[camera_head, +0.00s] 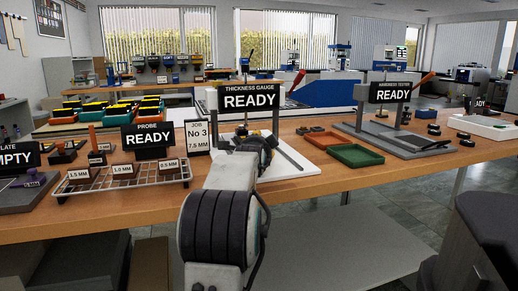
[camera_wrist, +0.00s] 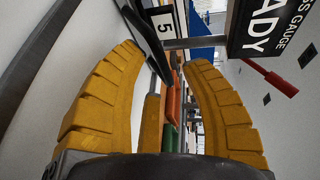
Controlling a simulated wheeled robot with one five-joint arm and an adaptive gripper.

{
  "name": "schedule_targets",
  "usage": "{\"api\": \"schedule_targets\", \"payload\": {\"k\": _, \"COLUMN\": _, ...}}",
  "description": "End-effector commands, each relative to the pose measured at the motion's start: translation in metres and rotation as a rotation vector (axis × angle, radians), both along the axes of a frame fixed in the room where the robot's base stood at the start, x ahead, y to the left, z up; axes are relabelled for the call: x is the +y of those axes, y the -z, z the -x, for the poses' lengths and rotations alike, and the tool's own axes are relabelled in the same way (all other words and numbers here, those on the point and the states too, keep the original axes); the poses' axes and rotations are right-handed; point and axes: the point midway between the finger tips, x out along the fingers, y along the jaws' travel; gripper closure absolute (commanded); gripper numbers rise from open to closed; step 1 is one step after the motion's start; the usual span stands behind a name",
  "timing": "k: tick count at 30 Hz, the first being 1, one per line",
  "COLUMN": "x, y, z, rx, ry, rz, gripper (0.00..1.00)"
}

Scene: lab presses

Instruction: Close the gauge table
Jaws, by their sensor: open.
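The thickness gauge (camera_head: 250,97) stands on the bench straight ahead, and its sign reads READY. Its sign also shows, turned sideways, at the upper right of the wrist view (camera_wrist: 265,25). A red lever (camera_head: 297,83) rises at its right side and also shows in the wrist view (camera_wrist: 270,77). A white base plate (camera_head: 292,163) lies under the gauge. My gripper (camera_wrist: 163,58) is at the front of the gauge, with its yellow fingers spread. A narrow brownish upright piece (camera_wrist: 152,115) shows between the fingers; I cannot tell if it touches them. My arm hides much of the gauge table.
A probe rack (camera_head: 120,178) and a job card (camera_head: 197,137) stand left of the gauge. A red tray (camera_head: 325,140) and a green tray (camera_head: 355,156) lie to its right. The hardness tester (camera_head: 390,92) stands farther right. The bench front edge runs below my arm.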

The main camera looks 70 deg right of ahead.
Motion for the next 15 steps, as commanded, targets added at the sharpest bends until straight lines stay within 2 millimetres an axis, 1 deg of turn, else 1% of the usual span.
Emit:
{"api": "schedule_targets", "payload": {"k": 3, "x": -0.010, "y": 0.002, "z": -0.003, "rx": 0.000, "ry": 0.000, "rz": 0.000, "gripper": 0.58}}
{"api": "schedule_targets", "payload": {"k": 6, "x": -0.015, "y": 0.003, "z": -0.004, "rx": 0.000, "ry": 0.000, "rz": 0.000, "gripper": 0.58}}
{"api": "schedule_targets", "payload": {"k": 15, "x": -0.021, "y": 0.004, "z": -0.005, "rx": 0.001, "ry": 0.000, "rz": 0.000, "gripper": 0.58}}
